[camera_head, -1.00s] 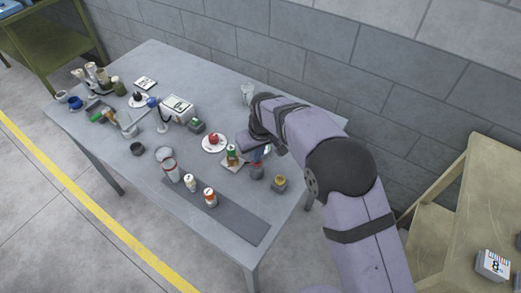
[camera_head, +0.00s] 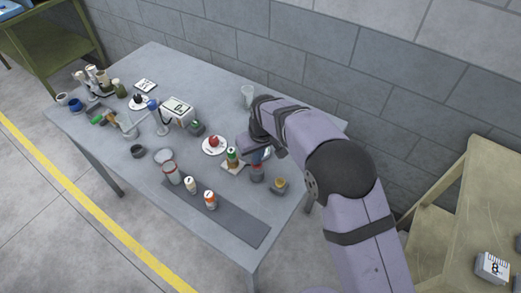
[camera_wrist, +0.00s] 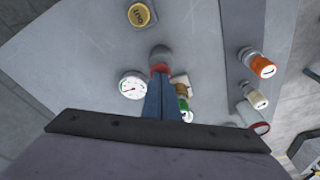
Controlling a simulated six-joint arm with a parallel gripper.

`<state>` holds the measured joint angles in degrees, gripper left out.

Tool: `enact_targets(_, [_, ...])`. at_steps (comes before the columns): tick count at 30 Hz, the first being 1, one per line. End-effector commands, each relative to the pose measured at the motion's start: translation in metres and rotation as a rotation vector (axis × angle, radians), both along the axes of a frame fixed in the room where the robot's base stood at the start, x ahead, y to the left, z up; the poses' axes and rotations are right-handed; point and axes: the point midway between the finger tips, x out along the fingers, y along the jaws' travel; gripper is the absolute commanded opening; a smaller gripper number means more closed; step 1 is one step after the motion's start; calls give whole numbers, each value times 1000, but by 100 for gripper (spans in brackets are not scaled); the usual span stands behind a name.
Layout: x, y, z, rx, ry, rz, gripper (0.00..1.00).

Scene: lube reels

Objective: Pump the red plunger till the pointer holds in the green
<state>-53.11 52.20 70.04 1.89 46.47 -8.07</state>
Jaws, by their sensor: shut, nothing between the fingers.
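The red plunger (camera_wrist: 160,69) shows as a red band by a grey rounded body (camera_wrist: 161,54) in the wrist view. In the head view the red top (camera_head: 257,164) sits on a small grey body (camera_head: 257,175) near the table's right end. My gripper (camera_wrist: 160,76) is shut, its blue fingers holding nothing. Its tips are at or just over the red part; I cannot tell whether they touch. The white round gauge (camera_wrist: 132,85) stands beside the fingers. Its pointer is too small to read surely. In the head view my wrist partly hides this area.
A brass-topped item (camera_wrist: 139,14) stands close to the pump. A green-topped bottle (camera_wrist: 183,103) is close beside my fingers. An orange-capped bottle (camera_head: 210,199) stands on the dark strip (camera_head: 240,221). A white plate (camera_head: 205,149) bears a red ball. A clear glass (camera_head: 247,95) stands behind.

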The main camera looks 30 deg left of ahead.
Motion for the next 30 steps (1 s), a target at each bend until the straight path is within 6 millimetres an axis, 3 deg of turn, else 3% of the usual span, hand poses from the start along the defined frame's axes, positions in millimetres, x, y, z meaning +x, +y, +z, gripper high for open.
enact_targets(21, [0, 0, 55, 2, -1, 0, 0])
enact_targets(30, [0, 0, 59, 1, 0, 0, 0])
